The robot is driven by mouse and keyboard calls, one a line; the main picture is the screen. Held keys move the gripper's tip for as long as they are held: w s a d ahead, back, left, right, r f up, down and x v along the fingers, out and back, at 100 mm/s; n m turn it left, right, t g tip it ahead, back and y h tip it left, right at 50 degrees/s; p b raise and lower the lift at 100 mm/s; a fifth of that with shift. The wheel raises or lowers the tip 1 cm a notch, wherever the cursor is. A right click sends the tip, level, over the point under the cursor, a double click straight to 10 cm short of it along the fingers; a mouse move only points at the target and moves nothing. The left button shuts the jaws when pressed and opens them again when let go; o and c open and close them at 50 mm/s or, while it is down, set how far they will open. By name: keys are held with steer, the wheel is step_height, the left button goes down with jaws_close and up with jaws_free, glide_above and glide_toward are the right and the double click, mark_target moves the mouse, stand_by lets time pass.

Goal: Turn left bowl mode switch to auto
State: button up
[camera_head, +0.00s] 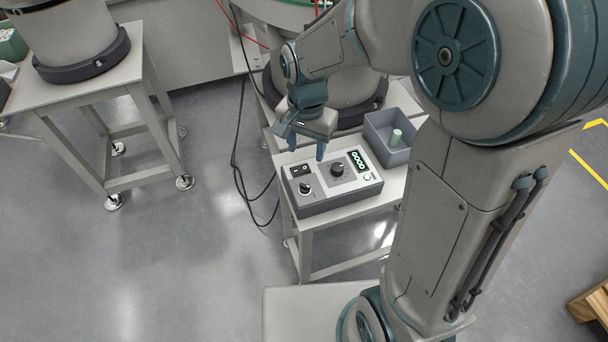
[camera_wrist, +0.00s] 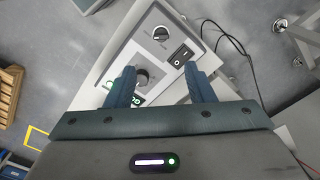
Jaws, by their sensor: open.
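A grey control box (camera_head: 332,192) stands on a light table and carries the controls. A small round selector switch (camera_head: 304,187) with a dark knob sits at its front left; it also shows in the wrist view (camera_wrist: 160,33), where its labels are too small to read. A black rocker switch (camera_head: 299,170) lies behind it, and a larger black dial (camera_head: 337,170) sits right of that. A green lit display (camera_head: 358,160) is at the back right. My gripper (camera_head: 306,148) is open and empty above the back of the box, its fingers pointing down.
A grey bin (camera_head: 388,151) holding a pale green cylinder (camera_head: 395,138) stands right of the box. A large bowl feeder base (camera_head: 352,96) is behind it. Another feeder (camera_head: 78,40) stands on a table at left. Black cables (camera_head: 237,150) hang left of the box.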

mark_target(305, 185)
step_height(305, 185, down, 14)
steer(key=shift+w+a+b, duration=0.1)
steer(key=shift+a+b, duration=0.05)
steer(key=shift+b, duration=0.75)
steer(key=c, duration=1)
